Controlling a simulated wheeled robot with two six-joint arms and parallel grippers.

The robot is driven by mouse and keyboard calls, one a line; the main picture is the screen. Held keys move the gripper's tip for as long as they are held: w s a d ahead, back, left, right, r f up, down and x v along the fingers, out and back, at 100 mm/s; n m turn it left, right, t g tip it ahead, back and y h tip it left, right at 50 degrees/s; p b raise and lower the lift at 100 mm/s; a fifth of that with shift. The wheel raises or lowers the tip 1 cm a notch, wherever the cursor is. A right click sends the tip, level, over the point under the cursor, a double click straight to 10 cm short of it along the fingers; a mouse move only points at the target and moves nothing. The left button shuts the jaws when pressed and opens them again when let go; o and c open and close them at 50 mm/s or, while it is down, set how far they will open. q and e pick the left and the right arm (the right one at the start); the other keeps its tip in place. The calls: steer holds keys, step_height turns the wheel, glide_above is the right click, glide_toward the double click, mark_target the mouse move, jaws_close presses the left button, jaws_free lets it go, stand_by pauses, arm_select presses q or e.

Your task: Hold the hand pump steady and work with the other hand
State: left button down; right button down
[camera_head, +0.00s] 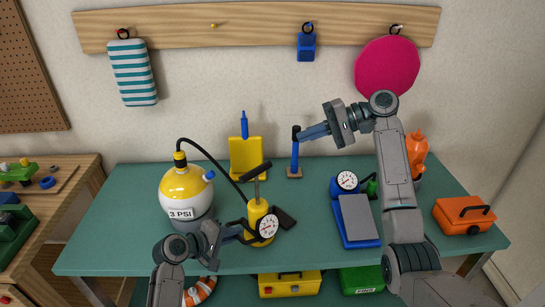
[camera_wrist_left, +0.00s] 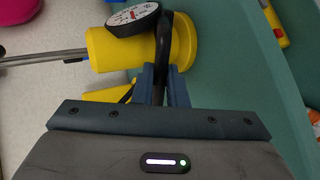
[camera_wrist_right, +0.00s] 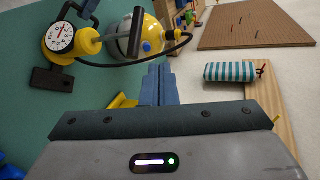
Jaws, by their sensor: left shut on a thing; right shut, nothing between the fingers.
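The yellow hand pump (camera_head: 257,212) stands on the green table with a round gauge (camera_head: 267,226) on its side and a black T-handle (camera_head: 254,171) on a raised rod. My left gripper (camera_head: 236,232) is shut on the pump's black curved side handle (camera_wrist_left: 175,50), beside the gauge. My right gripper (camera_head: 304,134) is shut and empty, up and right of the pump, close to a blue post. In the right wrist view the pump (camera_wrist_right: 89,41) lies beyond the fingertips, to the left. A black hose joins it to a white and yellow tank (camera_head: 186,195) labelled 3 PSI.
The blue post (camera_head: 295,157) on a small base stands behind the pump. A yellow holder (camera_head: 246,157) is at the back. The table's left end is clear.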

steer(key=n, duration=0.4)
steer(key=n+h, duration=0.3)
steer(key=n, duration=1.4)
glide_above(256, 177)
steer(key=w+d, duration=0.2)
steer(key=d, duration=0.2)
step_height(256, 177, down, 6)
steer(key=shift+s+d+f+t, duration=0.15)
steer(key=shift+d+t, duration=0.05)
steer(key=shift+t, duration=0.2)
step_height(256, 177, down, 8)
steer(key=shift+d, duration=0.1)
